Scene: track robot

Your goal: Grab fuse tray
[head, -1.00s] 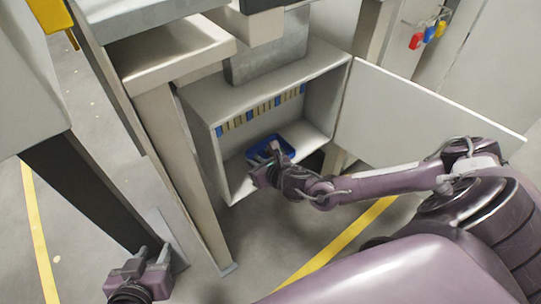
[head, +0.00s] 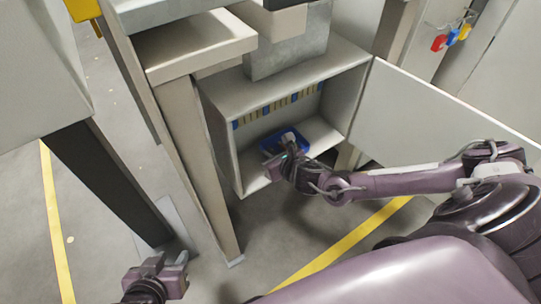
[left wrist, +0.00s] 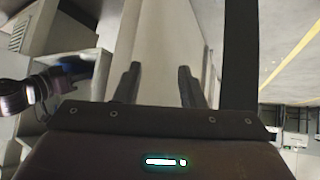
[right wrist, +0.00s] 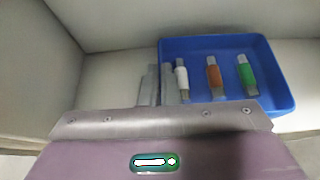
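The blue fuse tray (head: 271,145) lies on the floor of an open grey cabinet in the head view. In the right wrist view the tray (right wrist: 215,47) holds a white fuse (right wrist: 182,80), an orange fuse (right wrist: 214,76) and a green fuse (right wrist: 246,73). My right gripper (head: 288,143) reaches into the cabinet; in the right wrist view its fingers (right wrist: 158,75) are close together at the tray's left wall and appear shut on it. My left gripper (head: 172,262) is open and empty, low at the left, away from the cabinet; its fingers (left wrist: 157,75) are apart in the left wrist view.
The cabinet (head: 243,178) has a row of blue and tan parts (head: 285,102) on its back wall. Its door (head: 430,110) stands open to the right, above my right arm. A post (head: 195,150) stands left of the cabinet. Colored tags (head: 452,38) hang at the upper right.

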